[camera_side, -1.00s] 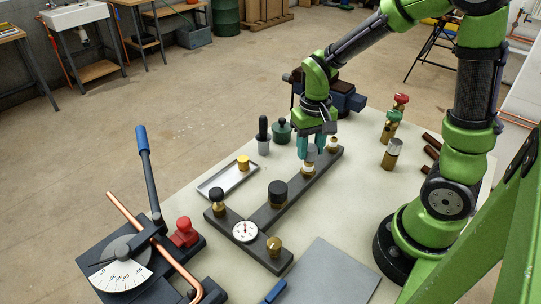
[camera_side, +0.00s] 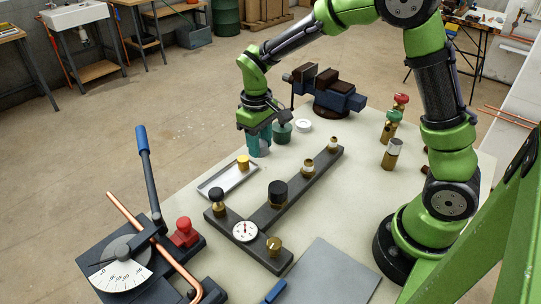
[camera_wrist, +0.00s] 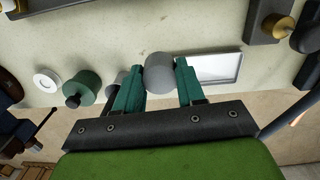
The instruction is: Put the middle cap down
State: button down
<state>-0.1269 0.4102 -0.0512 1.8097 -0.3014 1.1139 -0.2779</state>
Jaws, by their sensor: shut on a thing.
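My gripper (camera_side: 258,148) is shut on a grey cylindrical cap, seen between the teal fingertips in the wrist view (camera_wrist: 158,72). The gripper is low over the pale table, behind the small tray (camera_side: 215,190); I cannot tell whether the cap touches the table. The dark bar manifold (camera_side: 252,222) has two bare brass stems, the middle one (camera_side: 308,167) and the far one (camera_side: 333,144). A black cap (camera_side: 277,192) sits on the nearer part of the bar.
A grey cylinder (camera_wrist: 117,80) is partly hidden by a finger.

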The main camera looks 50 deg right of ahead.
aim_at(231, 177)
jog(key=w+a+r+n, duration=0.2)
jog(key=w+a+n, duration=0.3)
jog(key=w+n, duration=0.15)
jog(key=shift+n, duration=0.45)
notch_tip(231, 177, down, 10)
jog(key=shift+s+f, duration=0.1)
jog(key=shift+s, duration=0.05)
jog(key=c, duration=1)
grip_release()
jog(key=shift+f, duration=0.1)
jog(key=shift+o, duration=0.2)
